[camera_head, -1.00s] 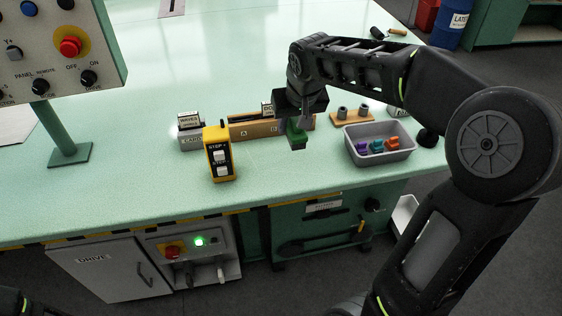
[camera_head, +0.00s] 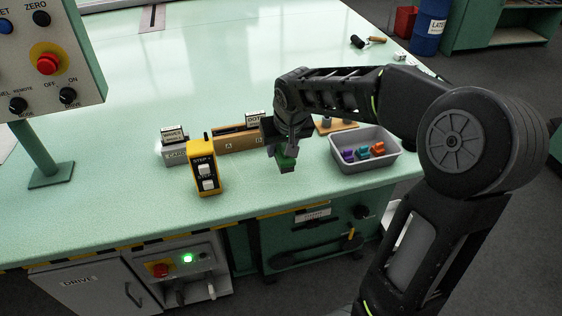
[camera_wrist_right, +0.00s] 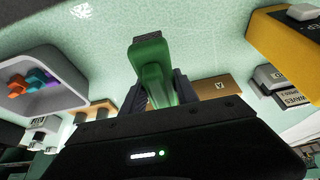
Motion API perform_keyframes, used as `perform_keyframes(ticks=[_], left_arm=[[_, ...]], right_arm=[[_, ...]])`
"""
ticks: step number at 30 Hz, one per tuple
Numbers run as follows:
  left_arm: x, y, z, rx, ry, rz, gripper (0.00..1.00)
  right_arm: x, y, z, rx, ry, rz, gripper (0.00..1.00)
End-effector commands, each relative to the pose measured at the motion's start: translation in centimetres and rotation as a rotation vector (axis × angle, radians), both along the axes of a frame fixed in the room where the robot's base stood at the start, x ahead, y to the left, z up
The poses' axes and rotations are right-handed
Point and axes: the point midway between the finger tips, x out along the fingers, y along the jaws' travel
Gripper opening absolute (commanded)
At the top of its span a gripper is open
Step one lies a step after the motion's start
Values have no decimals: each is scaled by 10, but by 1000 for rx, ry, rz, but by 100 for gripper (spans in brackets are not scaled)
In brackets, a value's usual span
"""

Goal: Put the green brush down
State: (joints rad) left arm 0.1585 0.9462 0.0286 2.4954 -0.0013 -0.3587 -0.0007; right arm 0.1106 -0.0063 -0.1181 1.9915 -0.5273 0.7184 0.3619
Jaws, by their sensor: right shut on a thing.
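The green brush (camera_head: 286,160) is held in my right gripper (camera_head: 284,147), with its dark bristle end pointing down, over the pale green table (camera_head: 110,215). It also shows in the right wrist view (camera_wrist_right: 152,62), between the two dark fingers of the gripper (camera_wrist_right: 160,92), which are shut on it. I cannot tell whether the bristle end touches the table. The brush is between the yellow step box (camera_head: 205,168) and the grey tray (camera_head: 365,166). My left gripper is not in view.
The grey tray holds purple, teal and orange pieces. A brown A/B rack (camera_head: 232,141) and a grey card holder (camera_head: 175,153) stand behind the yellow box. A control panel (camera_head: 45,60) stands at the left. The table's back middle is clear.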

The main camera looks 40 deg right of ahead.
Motion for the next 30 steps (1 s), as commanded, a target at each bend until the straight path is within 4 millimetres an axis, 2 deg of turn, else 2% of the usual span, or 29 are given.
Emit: perform_keyframes(ticks=[5,12,15,23,30], left_arm=[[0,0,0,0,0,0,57],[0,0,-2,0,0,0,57],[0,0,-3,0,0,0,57],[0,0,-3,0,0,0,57],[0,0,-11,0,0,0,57]], right_arm=[[0,0,-4,0,1,0,0],[0,0,-40,0,3,1,0],[0,0,-49,1,1,-1,0],[0,0,-50,0,0,-1,0],[0,0,-57,0,0,-1,0]])
